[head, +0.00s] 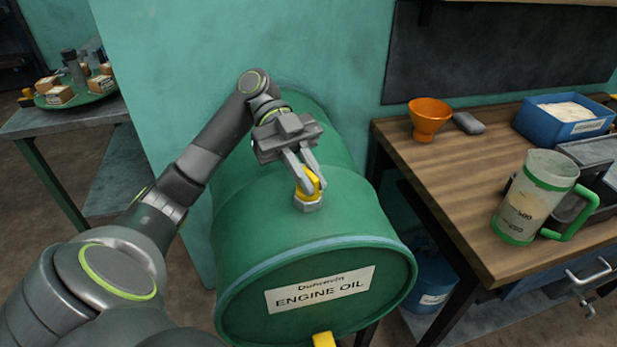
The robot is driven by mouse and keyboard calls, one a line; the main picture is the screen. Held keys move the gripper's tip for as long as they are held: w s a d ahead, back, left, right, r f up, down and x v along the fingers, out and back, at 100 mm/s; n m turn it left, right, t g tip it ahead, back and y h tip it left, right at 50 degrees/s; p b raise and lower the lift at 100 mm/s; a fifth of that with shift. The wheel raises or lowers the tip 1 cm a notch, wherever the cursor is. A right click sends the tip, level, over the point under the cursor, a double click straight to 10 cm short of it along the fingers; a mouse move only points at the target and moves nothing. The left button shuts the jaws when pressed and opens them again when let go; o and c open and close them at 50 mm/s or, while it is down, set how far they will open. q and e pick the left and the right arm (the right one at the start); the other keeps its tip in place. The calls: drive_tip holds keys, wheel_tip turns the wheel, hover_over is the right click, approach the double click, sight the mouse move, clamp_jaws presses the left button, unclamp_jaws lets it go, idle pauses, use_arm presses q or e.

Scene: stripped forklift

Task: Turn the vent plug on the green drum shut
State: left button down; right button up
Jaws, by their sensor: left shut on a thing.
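The green drum (255,240) lies on its side in the middle of the head view, with its labelled end facing me. The label (320,289) reads "ENGINE OIL". A yellow vent plug (312,182) sits on top of the drum in a grey hex fitting (308,204). My left gripper (307,184) reaches down from above and is shut on the yellow plug. Its fingers cover part of the plug, so how far it is turned cannot be told. My right gripper is not in view.
A wooden bench (440,170) stands at the right with an orange funnel (429,118), a measuring jug (535,198) and a blue bin (563,120). A yellow part (323,340) shows at the drum's lower front. A side table (60,121) stands at the left.

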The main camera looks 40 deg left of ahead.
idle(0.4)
use_arm(q)
drive_tip(key=c, duration=1.5)
unclamp_jaws()
